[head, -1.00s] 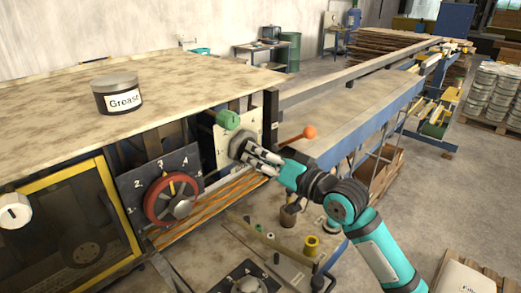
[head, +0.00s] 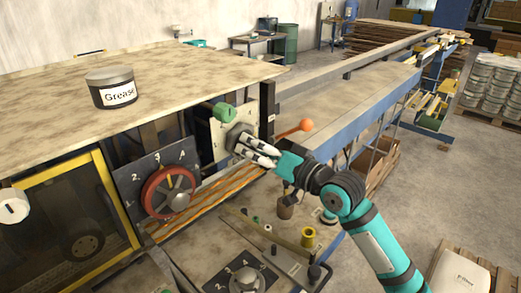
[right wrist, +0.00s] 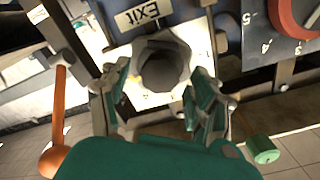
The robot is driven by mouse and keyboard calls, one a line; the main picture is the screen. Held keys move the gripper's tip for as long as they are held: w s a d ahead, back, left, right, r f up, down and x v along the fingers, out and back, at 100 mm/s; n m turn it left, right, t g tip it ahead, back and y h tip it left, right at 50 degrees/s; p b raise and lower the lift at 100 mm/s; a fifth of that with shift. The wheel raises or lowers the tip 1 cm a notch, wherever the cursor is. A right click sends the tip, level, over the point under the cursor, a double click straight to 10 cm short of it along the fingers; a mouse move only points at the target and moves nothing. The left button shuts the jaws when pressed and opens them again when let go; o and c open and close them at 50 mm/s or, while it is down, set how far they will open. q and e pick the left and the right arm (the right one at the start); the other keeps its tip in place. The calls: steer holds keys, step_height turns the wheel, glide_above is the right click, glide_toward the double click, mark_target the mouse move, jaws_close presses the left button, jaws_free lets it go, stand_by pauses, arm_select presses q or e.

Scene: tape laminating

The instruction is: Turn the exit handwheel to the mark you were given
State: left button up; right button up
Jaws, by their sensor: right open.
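A grey faceted knob (head: 238,135) sits on a pale plate at the end of the machine. In the right wrist view this grey knob (right wrist: 163,68) lies below a label reading EXIT (right wrist: 143,14). My right gripper (head: 246,147) is at the knob. In the wrist view its open fingers (right wrist: 160,100) stand on either side of the knob; I cannot tell whether they touch it. A red handwheel (head: 151,192) sits on a dark numbered plate (head: 127,187) to the left. It shows partly in the wrist view (right wrist: 283,18). My left gripper is out of view.
Another numbered dial (head: 245,280) is low in front. A Grease tin (head: 112,88) stands on the tabletop (head: 180,85).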

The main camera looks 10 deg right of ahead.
steer(key=v, duration=1.2)
